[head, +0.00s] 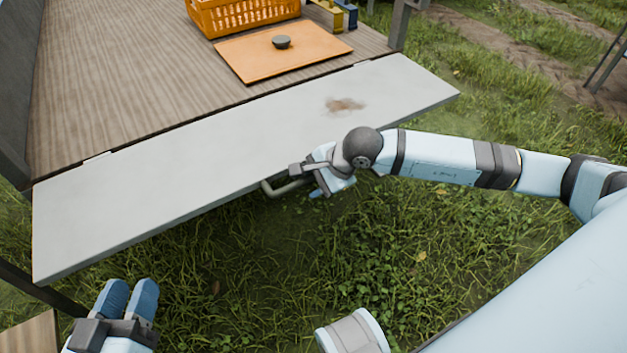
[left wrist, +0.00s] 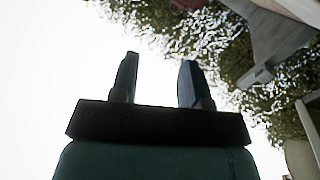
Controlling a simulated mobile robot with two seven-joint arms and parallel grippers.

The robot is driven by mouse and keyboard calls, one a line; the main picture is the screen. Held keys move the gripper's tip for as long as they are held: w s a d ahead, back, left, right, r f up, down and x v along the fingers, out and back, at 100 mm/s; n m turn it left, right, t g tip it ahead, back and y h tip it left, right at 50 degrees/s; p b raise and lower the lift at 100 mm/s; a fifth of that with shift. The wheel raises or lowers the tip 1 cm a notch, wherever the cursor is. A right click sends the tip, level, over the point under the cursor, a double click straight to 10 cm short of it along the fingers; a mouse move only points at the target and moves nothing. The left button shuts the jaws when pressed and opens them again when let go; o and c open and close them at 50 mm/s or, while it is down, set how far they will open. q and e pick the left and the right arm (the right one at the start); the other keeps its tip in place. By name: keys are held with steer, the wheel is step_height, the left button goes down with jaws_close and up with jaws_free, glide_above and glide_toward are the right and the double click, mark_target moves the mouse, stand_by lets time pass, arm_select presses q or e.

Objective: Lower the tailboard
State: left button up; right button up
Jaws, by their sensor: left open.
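The tailboard (head: 215,150) is a long pale grey panel with a brown smudge. In the head view it lies out flat or nearly flat from the edge of the wooden bed, above the grass. A grey bar handle (head: 283,188) sticks out at the middle of its outer edge. My right gripper (head: 318,183) is at this handle; its arm hides most of the jaws, so I cannot tell whether they grip it. My left gripper (head: 131,287) is open and empty, in front of the tailboard's near left corner. Its two fingers stand apart in the left wrist view (left wrist: 158,65).
On the wooden bed (head: 110,70) are an orange crate (head: 240,17), an orange board (head: 268,62) with a dark round knob or bowl (head: 282,41), and small yellow and blue items (head: 335,14). Grass lies below. The left wrist view shows bright sky and foliage (left wrist: 165,35).

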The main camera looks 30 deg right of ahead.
steer(key=shift+r, duration=0.1)
arm_select(q)
steer(key=shift+a+r+n+t+p, duration=0.15)
steer(key=shift+r+t+p, duration=0.45)
steer(key=shift+r+p, duration=0.65)
steer(key=shift+a+r+n+t+p, duration=0.15)
steer(key=shift+r+t+p, duration=0.55)
steer(key=shift+r, duration=1)
arm_select(e)
steer(key=v, duration=1.3)
steer(key=shift+s+r, duration=0.25)
arm_select(q)
steer(key=shift+d, duration=0.1)
arm_select(e)
steer(key=shift+d, duration=0.1)
